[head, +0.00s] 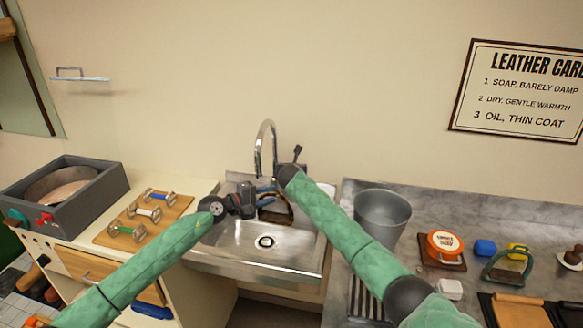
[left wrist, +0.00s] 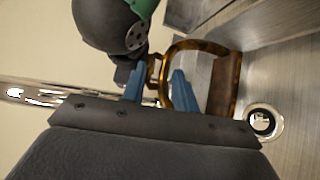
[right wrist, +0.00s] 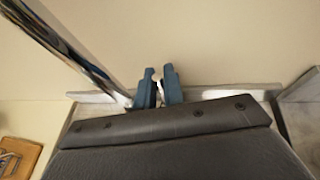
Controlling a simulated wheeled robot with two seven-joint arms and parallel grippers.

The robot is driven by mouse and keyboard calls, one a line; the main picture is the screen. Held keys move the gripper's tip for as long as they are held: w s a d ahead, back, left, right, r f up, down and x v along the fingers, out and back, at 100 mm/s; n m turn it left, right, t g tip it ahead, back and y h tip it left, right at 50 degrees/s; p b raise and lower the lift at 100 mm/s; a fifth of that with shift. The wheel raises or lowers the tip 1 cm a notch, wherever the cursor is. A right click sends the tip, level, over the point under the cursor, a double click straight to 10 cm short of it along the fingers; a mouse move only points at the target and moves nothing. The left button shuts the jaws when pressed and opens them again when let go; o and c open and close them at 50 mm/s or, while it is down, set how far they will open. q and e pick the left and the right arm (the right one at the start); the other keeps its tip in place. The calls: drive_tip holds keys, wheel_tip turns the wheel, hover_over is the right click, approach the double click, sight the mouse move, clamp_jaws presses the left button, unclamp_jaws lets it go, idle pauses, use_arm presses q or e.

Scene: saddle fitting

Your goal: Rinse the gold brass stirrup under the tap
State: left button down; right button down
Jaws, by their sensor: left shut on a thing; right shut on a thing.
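The gold brass stirrup (left wrist: 198,46) is an arched frame with a broad brown tread (left wrist: 223,88). My left gripper (left wrist: 157,90) is shut on one side of it. In the head view the stirrup (head: 288,215) hangs over the sink basin (head: 240,238), below and close to the chrome tap (head: 265,140). My right gripper (right wrist: 158,86) is shut on a small pale metal piece beside the tap's spout (right wrist: 75,45). It seems to be the tap's lever, but the fingers hide most of it. I cannot make out any running water.
A grey bucket (head: 381,215) stands right of the sink. Further right are an orange tin (head: 443,245) and several small items. A board with metal bits (head: 140,218) and a grey box (head: 65,190) stand on the left. My right forearm crosses over the sink's right side.

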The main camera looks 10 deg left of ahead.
drive_tip(key=shift+s+t, duration=0.45)
drive_tip(key=shift+t, duration=0.15)
drive_tip(key=c, duration=1.5)
unclamp_jaws()
wheel_tip(320, 180, up, 10)
drive_tip(key=shift+f, duration=0.1)
